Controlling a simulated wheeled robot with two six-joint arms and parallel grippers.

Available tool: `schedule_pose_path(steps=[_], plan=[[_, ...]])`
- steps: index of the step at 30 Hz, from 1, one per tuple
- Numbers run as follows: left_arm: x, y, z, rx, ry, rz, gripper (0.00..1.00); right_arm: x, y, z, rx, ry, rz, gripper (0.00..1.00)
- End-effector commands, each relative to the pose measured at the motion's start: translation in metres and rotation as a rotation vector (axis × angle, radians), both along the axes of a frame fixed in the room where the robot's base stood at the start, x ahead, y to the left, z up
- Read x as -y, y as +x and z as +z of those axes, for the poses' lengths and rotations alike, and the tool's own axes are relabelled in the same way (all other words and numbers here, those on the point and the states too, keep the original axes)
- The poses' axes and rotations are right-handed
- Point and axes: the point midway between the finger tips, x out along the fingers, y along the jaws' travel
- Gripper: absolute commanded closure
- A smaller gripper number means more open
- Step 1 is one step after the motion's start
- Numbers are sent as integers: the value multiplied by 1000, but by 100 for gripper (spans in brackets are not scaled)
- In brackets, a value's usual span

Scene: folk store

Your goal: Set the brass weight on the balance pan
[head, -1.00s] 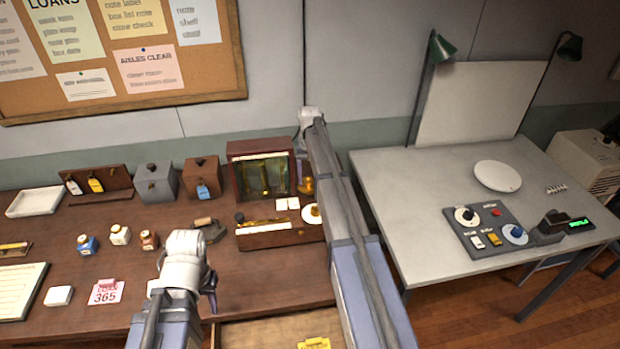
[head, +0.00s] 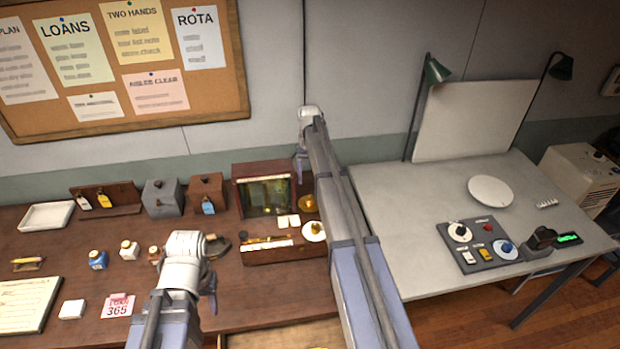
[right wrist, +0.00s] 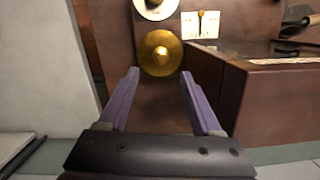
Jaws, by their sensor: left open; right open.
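A wooden balance box with a glass-fronted case (head: 265,193) stands at the right end of the brown desk. A round brass pan (head: 308,203) lies beside it, with a white dish (head: 314,231) in front. In the right wrist view the brass pan (right wrist: 148,62) has a bright brass bump at its middle; I cannot tell whether this is a separate weight. The white dish (right wrist: 143,10), cut by the top edge, carries a small brass piece (right wrist: 155,3). My right gripper (right wrist: 160,88) is open and empty, short of the brass pan. My left gripper (head: 212,290) is open over the desk.
Small bottles (head: 98,259), a pink card (head: 118,306) and a white tray (head: 47,215) are on the desk. A grey table (head: 410,215) with a control panel (head: 480,245) stands at the right.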

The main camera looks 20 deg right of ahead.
Motion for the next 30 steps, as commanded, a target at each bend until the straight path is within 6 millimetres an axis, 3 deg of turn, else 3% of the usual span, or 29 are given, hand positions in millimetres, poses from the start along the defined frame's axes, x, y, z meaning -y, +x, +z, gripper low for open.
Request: schedule_pose_path(steps=[1, 8, 30], plan=[[0, 0, 16, -1, 0, 0, 55, 1, 1, 16, 0, 0, 0, 34], [0, 0, 37, -2, 1, -2, 55, 2, 4, 37, 0, 0, 0, 34], [0, 0, 38, -2, 1, -3, 55, 2, 5, 38, 0, 0, 0, 34]])
